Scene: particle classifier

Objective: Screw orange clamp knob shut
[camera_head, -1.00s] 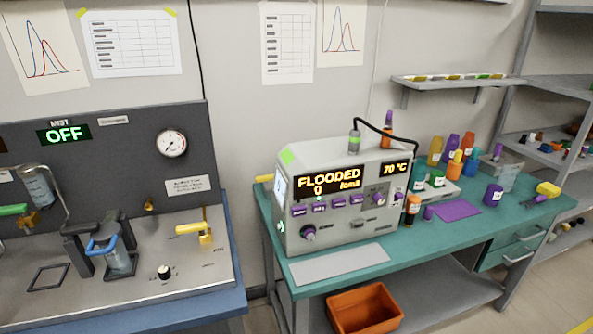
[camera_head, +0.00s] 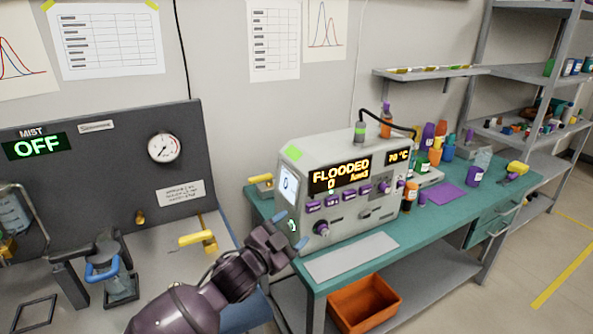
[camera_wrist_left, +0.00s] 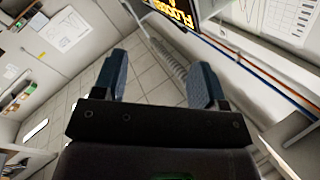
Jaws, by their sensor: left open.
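I cannot make out an orange clamp knob for sure in either view. The grey particle instrument (camera_head: 350,222), its display reading FLOODED, stands on the teal bench. A yellow-orange handle (camera_head: 262,179) sticks out at its back left. My left gripper (camera_head: 292,229) is in front of the instrument's left side. Its two blue fingers are apart with nothing between them, as the left wrist view also shows (camera_wrist_left: 160,62). Part of the display (camera_wrist_left: 172,12) shows at the top of the wrist view. My right gripper is in neither view.
A grey panel with a gauge (camera_head: 164,148) and an OFF display stands at left, with a yellow valve handle (camera_head: 198,238). An orange bin (camera_head: 364,302) sits on the shelf below the bench.

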